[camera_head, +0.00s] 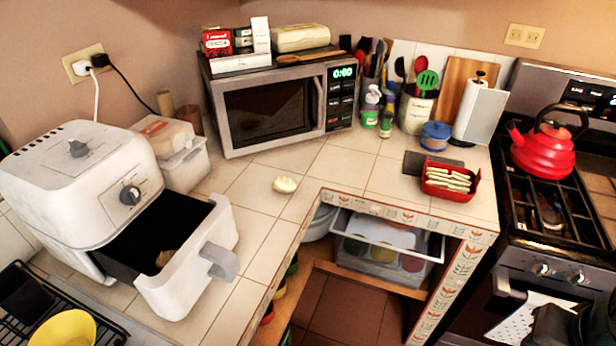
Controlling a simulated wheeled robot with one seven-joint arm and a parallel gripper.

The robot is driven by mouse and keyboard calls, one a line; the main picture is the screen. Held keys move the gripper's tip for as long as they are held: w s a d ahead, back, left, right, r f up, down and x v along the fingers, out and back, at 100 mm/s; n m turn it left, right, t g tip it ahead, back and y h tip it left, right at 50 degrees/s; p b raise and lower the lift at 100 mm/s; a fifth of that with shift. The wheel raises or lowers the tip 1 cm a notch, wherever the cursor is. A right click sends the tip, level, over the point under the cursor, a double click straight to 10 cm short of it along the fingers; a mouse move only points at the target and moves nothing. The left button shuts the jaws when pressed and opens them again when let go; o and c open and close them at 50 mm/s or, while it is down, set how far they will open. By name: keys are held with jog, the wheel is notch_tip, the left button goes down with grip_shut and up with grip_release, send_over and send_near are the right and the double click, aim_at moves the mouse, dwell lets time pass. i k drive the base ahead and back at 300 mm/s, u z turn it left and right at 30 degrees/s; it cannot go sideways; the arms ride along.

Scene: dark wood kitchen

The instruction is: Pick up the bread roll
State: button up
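A small brownish piece (165,258) that looks like bread lies in the open drawer of the white air fryer (85,190). The drawer's front wall partly hides it. A small pale, rounded item (285,184) lies alone on the tiled counter in front of the microwave. I cannot tell for certain which of the two is the bread roll. A dark shape (572,325) at the bottom right corner seems to be my gripper, cut off by the frame edge. It is far from both items, and its fingers cannot be made out.
The air fryer drawer (185,290) juts out over the left counter. A microwave (275,105) stands at the back. A red tray (455,194) with several slices sits near the right counter edge. A red kettle (543,152) stands on the stove. Counter around the pale item is clear.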

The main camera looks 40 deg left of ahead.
aim_at(282, 185)
jog(key=k, duration=0.55)
jog(key=u, duration=1.45)
jog(key=i, duration=0.5)
jog(key=z, duration=0.55)
jog(key=k, duration=0.65)
jog(key=z, duration=0.7)
jog(key=i, duration=1.55)
jog(key=u, duration=1.15)
jog(key=i, duration=0.3)
jog(key=u, duration=0.35)
